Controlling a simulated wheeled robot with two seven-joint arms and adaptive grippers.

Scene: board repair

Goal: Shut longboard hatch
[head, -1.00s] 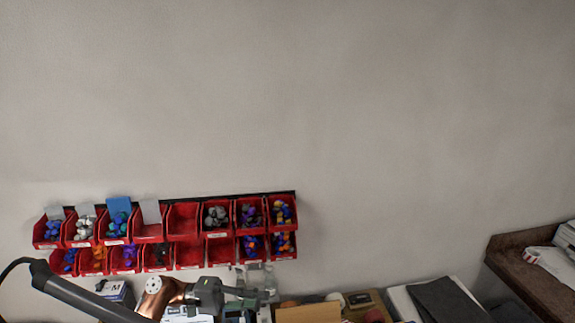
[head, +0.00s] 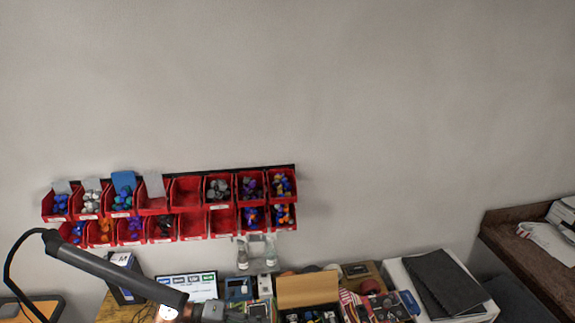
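No longboard and no hatch can be made out in the head view. My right gripper is out of view.
Red wall bins (head: 187,223) with small coloured parts hang above a cluttered workbench. An open cardboard box (head: 307,292), a screen (head: 187,287) and dark folded sheets (head: 442,280) lie along it. A brown shelf (head: 520,262) stands at right.

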